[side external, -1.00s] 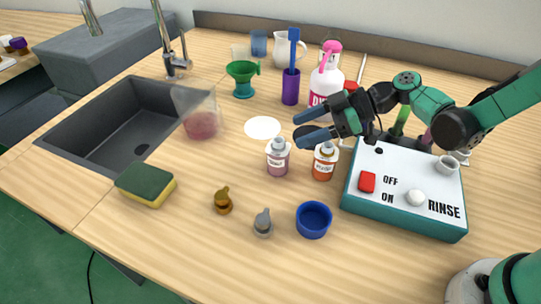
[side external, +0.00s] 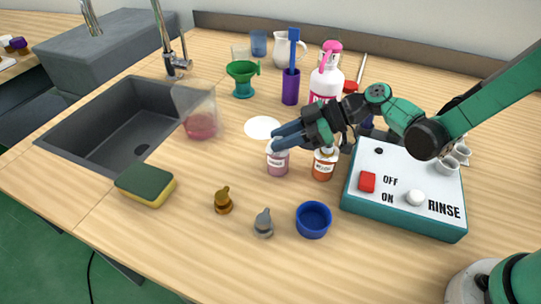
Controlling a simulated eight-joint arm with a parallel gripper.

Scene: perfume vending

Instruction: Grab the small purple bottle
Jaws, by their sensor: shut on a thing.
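The small purple bottle (side external: 278,165), pinkish-purple with a pale label, stands upright on the wooden counter near the middle of the side external view. My gripper (side external: 284,137) is at its top, coming in from the right, with its blue-grey fingers shut on the bottle's cap end. The fingers hide most of the white cap. The bottle's base appears to rest on the counter.
An orange bottle (side external: 324,164) stands close on the right, under my gripper. The rinse box (side external: 405,190) is further right. A blue cup (side external: 314,220), grey stopper (side external: 263,224) and brown stopper (side external: 223,201) lie in front. A clear pinkish container (side external: 199,122) stands left.

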